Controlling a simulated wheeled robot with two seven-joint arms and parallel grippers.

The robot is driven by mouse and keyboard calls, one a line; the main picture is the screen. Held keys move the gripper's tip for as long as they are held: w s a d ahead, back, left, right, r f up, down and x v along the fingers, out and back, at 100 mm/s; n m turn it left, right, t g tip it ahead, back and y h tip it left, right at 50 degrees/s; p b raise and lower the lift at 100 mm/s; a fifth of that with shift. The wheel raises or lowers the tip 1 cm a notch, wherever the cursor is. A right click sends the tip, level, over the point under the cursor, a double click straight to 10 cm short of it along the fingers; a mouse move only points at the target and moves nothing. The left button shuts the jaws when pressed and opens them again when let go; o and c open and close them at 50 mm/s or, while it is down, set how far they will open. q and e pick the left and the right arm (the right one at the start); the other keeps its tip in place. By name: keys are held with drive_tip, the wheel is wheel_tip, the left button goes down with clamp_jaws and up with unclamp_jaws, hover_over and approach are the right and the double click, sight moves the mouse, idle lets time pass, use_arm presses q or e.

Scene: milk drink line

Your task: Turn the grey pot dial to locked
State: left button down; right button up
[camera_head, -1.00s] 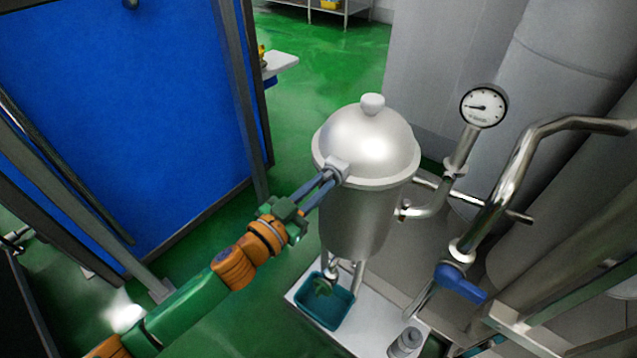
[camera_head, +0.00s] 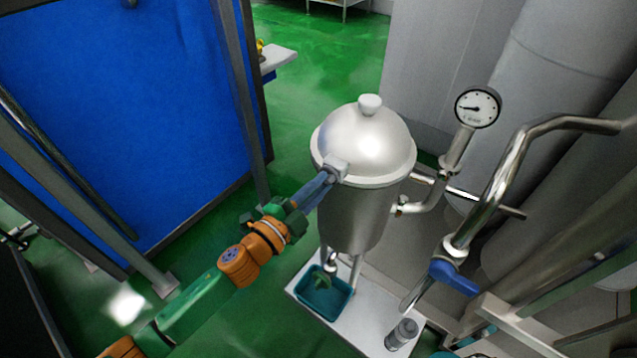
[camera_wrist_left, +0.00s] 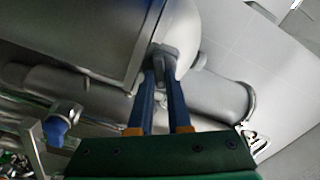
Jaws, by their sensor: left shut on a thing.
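The pot (camera_head: 352,215) is a grey metal vessel with a domed lid (camera_head: 367,140), closed and topped by a round knob. The small grey dial (camera_head: 338,165) sits at the left side of the pot's rim. My left gripper (camera_head: 328,177) reaches it from the lower left, with its blue fingers shut on the dial. In the left wrist view the dial (camera_wrist_left: 164,54) is between the tips of the left gripper (camera_wrist_left: 160,78). The fingers hide part of the dial, and I cannot read any lock mark. My right gripper is not in view.
A pressure gauge (camera_head: 477,107) and metal pipes stand right of the pot. A blue valve handle (camera_head: 455,278) is at lower right. A teal basin (camera_head: 325,303) stands on the white base (camera_head: 365,325) below. Green floor is open behind, beside a blue panel (camera_head: 110,100).

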use_arm(q)
drive_tip(key=m, duration=0.5)
drive_tip(key=shift+f+m, duration=0.1)
drive_tip(key=shift+m, duration=0.2)
idle(0.4)
drive_tip(key=c, duration=0.9)
unclamp_jaws()
drive_tip(key=shift+o, duration=0.2)
drive_tip(key=v, duration=0.7)
